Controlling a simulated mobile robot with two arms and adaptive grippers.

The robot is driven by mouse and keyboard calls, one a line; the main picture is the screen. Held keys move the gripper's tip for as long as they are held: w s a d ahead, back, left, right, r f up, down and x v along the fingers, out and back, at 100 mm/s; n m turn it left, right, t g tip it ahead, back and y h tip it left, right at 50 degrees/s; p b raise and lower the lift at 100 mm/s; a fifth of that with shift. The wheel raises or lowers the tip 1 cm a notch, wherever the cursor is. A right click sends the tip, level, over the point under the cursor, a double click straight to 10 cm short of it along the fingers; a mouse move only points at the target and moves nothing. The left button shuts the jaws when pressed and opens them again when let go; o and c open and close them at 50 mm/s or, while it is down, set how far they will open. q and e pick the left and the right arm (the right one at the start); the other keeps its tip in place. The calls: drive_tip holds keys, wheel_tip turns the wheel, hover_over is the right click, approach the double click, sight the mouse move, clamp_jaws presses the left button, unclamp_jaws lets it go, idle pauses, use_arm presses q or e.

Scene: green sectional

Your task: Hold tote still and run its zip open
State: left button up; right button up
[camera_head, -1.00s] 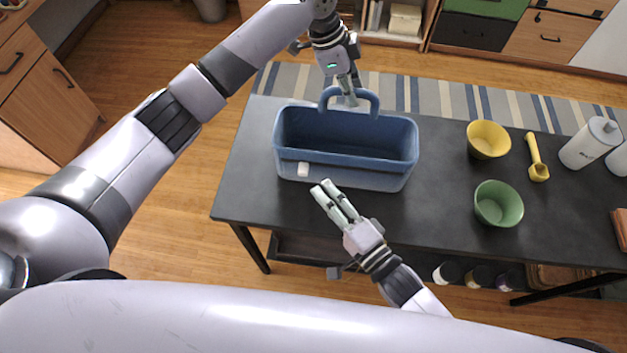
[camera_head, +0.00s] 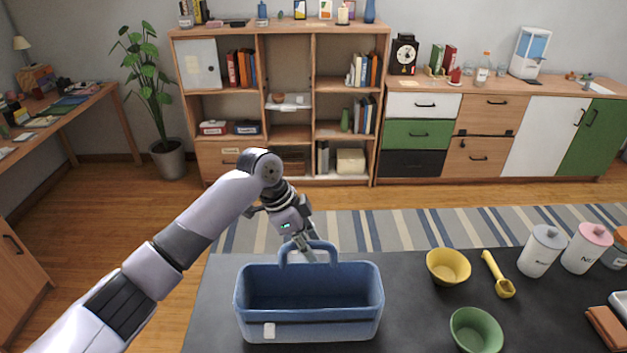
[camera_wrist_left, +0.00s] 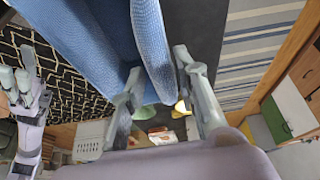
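The blue tote (camera_head: 309,331) stands upright on the dark table, its loop handle (camera_head: 283,253) raised at the back. A small white pull tab (camera_head: 269,330) sits at the left of its front face. My left gripper (camera_head: 308,252) reaches down from behind to the handle. In the left wrist view its fingers (camera_wrist_left: 160,82) stand apart on either side of the blue handle (camera_wrist_left: 154,45), and I see no firm grip. My right gripper (camera_wrist_left: 15,82) shows at the left edge of that view, fingers apart and empty, away from the tote. It is outside the head view.
Right of the tote are a yellow bowl (camera_head: 448,267), a green bowl (camera_head: 476,331), a yellow scoop (camera_head: 498,276) and white canisters (camera_head: 541,251). The table (camera_head: 410,310) between tote and bowls is bare. A shelf unit (camera_head: 281,133) stands behind, across the striped rug.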

use_arm(q)
drive_tip(key=shift+o, duration=1.1)
